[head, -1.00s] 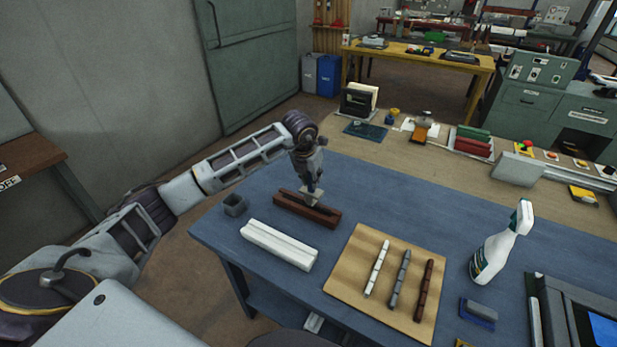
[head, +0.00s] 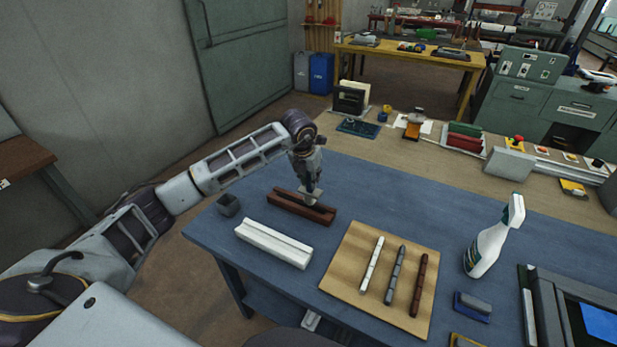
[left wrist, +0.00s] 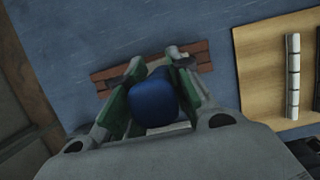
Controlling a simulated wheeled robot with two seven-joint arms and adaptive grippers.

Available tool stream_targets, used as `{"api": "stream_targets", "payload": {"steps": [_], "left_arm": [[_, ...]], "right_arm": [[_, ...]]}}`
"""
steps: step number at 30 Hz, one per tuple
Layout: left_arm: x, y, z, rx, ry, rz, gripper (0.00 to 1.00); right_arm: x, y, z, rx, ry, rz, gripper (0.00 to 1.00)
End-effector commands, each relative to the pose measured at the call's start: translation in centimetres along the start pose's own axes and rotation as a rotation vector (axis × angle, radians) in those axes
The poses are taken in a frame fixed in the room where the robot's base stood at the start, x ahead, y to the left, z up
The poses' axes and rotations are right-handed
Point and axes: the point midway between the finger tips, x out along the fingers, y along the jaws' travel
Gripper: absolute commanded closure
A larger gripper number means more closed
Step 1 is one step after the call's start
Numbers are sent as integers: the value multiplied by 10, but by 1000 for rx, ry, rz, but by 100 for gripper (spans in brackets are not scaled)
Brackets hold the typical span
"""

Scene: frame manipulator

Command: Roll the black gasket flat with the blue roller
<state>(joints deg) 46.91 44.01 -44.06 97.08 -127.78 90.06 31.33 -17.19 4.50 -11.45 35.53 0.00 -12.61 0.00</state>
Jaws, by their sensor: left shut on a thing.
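My left gripper (head: 311,196) is over the right part of a brown grooved frame (head: 284,203) on the blue table. In the left wrist view the gripper (left wrist: 153,85) is shut on the blue handle of the roller (left wrist: 160,100). A grey piece at the roller's far end shows at the brown frame (left wrist: 105,78). Whether it touches the frame cannot be told. I cannot make out the black gasket; any strip in the groove is too small or hidden by the gripper. My right gripper is not in view.
A white grooved frame (head: 270,246) lies in front of the brown one. A tan board (head: 345,285) holds white, grey and brown strips. A spray bottle (head: 490,245) stands at the right.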

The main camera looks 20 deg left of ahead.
Motion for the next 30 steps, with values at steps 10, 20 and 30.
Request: {"api": "stream_targets", "payload": {"steps": [10,20,30], "left_arm": [[1,-15,-1,1,3,0,100],[2,-24,-2,1,5,1,100],[2,-24,-2,1,5,1,100]], "right_arm": [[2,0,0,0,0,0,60],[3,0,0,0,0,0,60],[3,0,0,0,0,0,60]]}}
